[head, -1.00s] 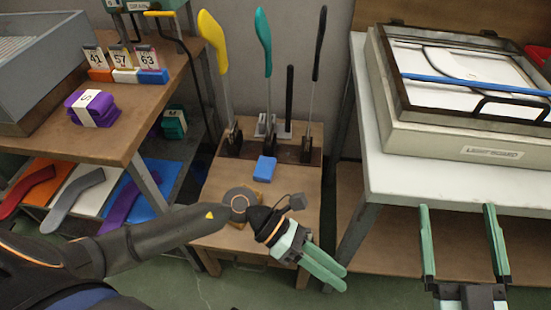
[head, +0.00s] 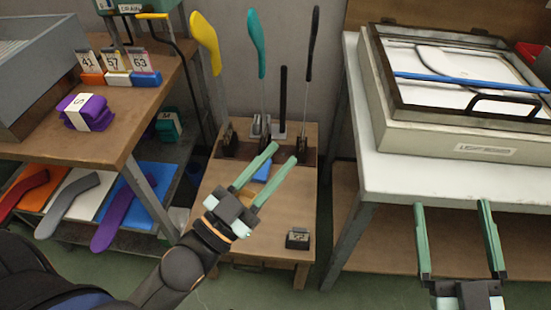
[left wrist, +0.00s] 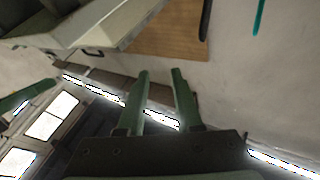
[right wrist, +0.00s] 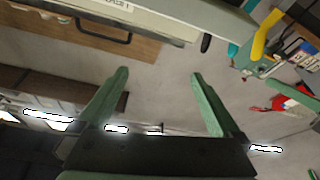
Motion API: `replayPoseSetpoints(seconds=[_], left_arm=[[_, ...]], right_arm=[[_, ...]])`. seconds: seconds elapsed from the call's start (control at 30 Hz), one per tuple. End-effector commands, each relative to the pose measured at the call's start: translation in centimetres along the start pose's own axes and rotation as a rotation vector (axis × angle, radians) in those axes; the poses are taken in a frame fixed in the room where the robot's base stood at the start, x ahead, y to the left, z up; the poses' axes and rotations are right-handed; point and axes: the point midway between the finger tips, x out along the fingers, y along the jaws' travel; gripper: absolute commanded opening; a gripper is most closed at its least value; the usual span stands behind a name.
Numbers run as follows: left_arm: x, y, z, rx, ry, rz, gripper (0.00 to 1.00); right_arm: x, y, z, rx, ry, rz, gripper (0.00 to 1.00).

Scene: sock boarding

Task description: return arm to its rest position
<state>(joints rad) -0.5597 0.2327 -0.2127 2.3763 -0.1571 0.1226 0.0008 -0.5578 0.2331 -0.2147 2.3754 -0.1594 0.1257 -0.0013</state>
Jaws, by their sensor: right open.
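My left gripper (head: 284,152) is above the small wooden stand in the head view. Its two green fingers are apart with nothing between them and point up and to the right. They also show apart and empty in the left wrist view (left wrist: 160,72). My right gripper (head: 452,204) is at the lower right, in front of the white table, with its fingers wide apart and empty. It shows open in the right wrist view too (right wrist: 159,72).
A blue block (head: 262,171) and a small black labelled block (head: 297,239) are on the wooden stand (head: 280,215). Upright sock forms, including a yellow one (head: 206,35), stand behind. A shelf (head: 120,145) with purple folded socks (head: 86,112) is left; the light board (head: 440,135) is right.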

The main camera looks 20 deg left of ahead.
Motion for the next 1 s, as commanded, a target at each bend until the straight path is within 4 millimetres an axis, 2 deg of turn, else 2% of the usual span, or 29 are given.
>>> replayPoseSetpoints(seconds=[0.33, 0.47, 0.57, 0.77, 1.0], left_arm=[[0.3, -0.1, 0.0, -0.006, -0.035, 0.001, 0.34], [0.5, -0.6, 0.7, -0.04, -0.158, -0.003, 0.34], [0.1, -0.8, 1.9, -0.078, -0.296, -0.007, 0.34], [-2.5, -0.5, 4.6, -0.158, -0.582, -0.012, 0.34], [-7.8, 0.7, 6.2, -0.253, -0.898, -0.012, 0.34]], right_arm=[[0.2, 0.2, 0.2, 0.008, -0.041, -0.001, 1.0], [0.4, 0.6, 0.8, 0.042, -0.163, 0.003, 1.0], [0.1, 0.8, 2.1, 0.08, -0.301, 0.007, 1.0], [-2.6, 0.5, 4.7, 0.161, -0.587, 0.012, 1.0], [-7.8, -0.7, 6.3, 0.256, -0.903, 0.012, 1.0]])
